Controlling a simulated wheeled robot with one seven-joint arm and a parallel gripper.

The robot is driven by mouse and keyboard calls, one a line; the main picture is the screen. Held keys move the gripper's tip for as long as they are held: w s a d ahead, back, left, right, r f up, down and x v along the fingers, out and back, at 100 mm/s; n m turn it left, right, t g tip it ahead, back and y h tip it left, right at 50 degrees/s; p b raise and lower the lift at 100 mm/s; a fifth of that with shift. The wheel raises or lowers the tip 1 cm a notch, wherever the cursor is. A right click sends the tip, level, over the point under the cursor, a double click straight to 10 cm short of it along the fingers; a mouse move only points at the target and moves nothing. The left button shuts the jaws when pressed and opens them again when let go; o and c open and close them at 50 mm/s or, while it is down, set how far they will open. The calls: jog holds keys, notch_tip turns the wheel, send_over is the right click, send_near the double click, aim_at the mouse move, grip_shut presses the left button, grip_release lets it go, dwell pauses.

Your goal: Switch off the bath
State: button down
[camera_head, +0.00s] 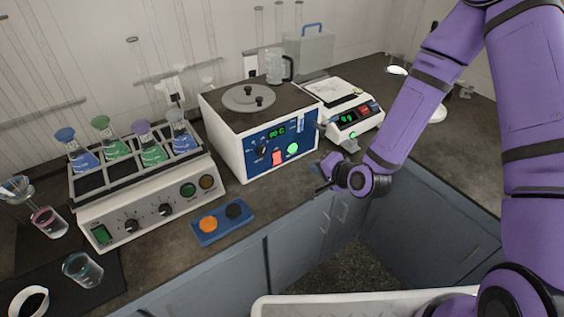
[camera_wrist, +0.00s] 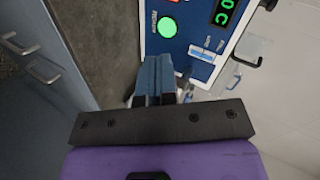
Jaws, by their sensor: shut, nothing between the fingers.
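The bath (camera_head: 226,133) is a white box with a dark top, a round lid with knobs and a blue front panel. Its panel has a lit green display (camera_head: 277,133), a black knob (camera_head: 261,151), a red switch (camera_head: 278,158) and a glowing green round button (camera_head: 292,149). My gripper (camera_head: 320,178) is in front of the bath's right front corner, low over the counter edge. In the wrist view the shut, empty fingers (camera_wrist: 155,70) point toward the panel, just below the green button (camera_wrist: 167,27) and beside the display (camera_wrist: 224,12). Contact with the panel cannot be told.
A shaker (camera_head: 150,205) with several flasks stands left of the bath. A balance (camera_head: 345,115) stands to its right. A blue pad (camera_head: 222,222) with orange and dark discs lies at the counter's front. Beakers (camera_head: 82,269) stand at the left. Cabinet handles (camera_wrist: 22,45) are below the counter.

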aim_at(279, 161)
jog(key=shift+s+a+f+m+t+y, duration=0.1)
jog(key=shift+s+a+f+m+t, duration=0.2)
jog(key=shift+f+m, duration=0.25)
jog(key=shift+s+a+f+m+t+y, duration=0.1)
jog(key=shift+a+f+m+t, duration=0.05)
jog(key=shift+a+f+m, duration=0.3)
jog(key=shift+s+a+f+m+t+y, duration=0.15)
jog(key=shift+a+f+m+t, duration=0.15)
jog(key=shift+f+m, duration=0.25)
jog(key=x, duration=1.4)
